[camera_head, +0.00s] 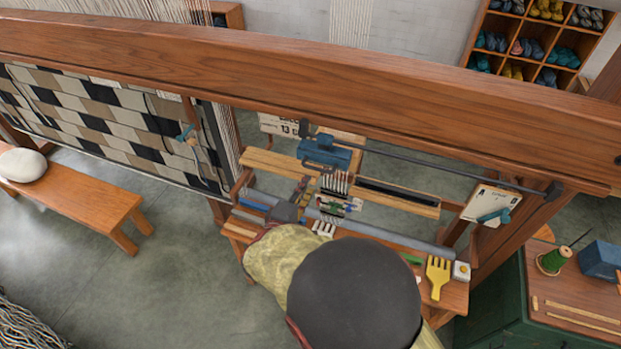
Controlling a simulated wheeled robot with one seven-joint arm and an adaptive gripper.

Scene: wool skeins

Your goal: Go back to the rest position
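My gripper and arm do not show clearly in the head view, so I cannot see the gripper's pose or whether it holds anything. Wool skeins (491,41) in blue, teal, yellow and grey fill the compartments of a wooden cubby shelf (466,48) at the top right. A rounded dark grey shape (355,295) with olive, textured cloth-like parts (283,256) fills the bottom centre. It looks like a capped person seen from above, and it hides part of the bench behind it.
A large wooden loom beam (300,62) crosses the view. A checkered weave (100,115) hangs at left, above a bench (85,195) with a pale cushion (22,165). A yellow comb (438,275) lies right of centre. A green cabinet (500,290) stands at right. Grey floor is open at lower left.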

